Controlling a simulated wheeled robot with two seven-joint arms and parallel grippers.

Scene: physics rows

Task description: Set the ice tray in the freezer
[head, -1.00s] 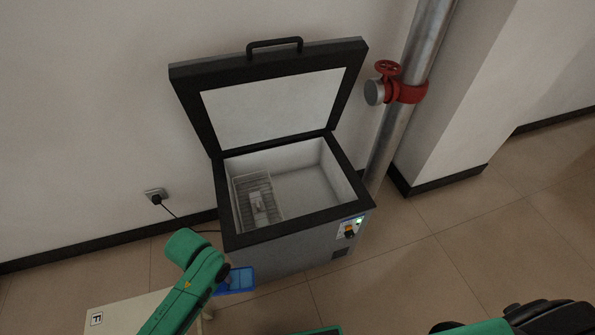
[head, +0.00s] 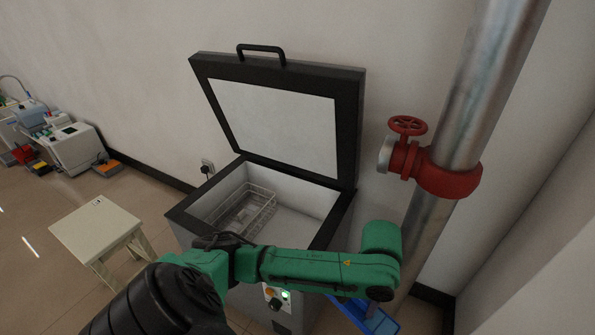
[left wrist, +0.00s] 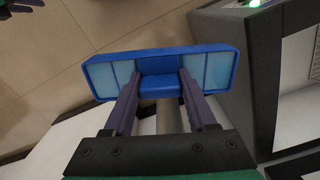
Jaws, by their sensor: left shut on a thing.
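The blue ice tray (left wrist: 108,75) with pale blue cells is held in my left gripper (left wrist: 159,74), its fingers shut on the middle of the tray's near side. In the head view the tray (head: 350,311) shows partly behind my left arm, in front of the freezer's right front corner and outside it. The chest freezer (head: 178,218) stands with its lid (head: 275,125) raised. In the left wrist view a dark finger-like part with green, perhaps my right gripper, shows at the top left corner; its jaws are unclear.
A wire basket (head: 245,210) sits in the left part of the freezer; the floor to its right looks clear. A pipe (head: 480,100) with a red valve (head: 408,150) stands right of the freezer. A pale stool (head: 95,222) stands at the left.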

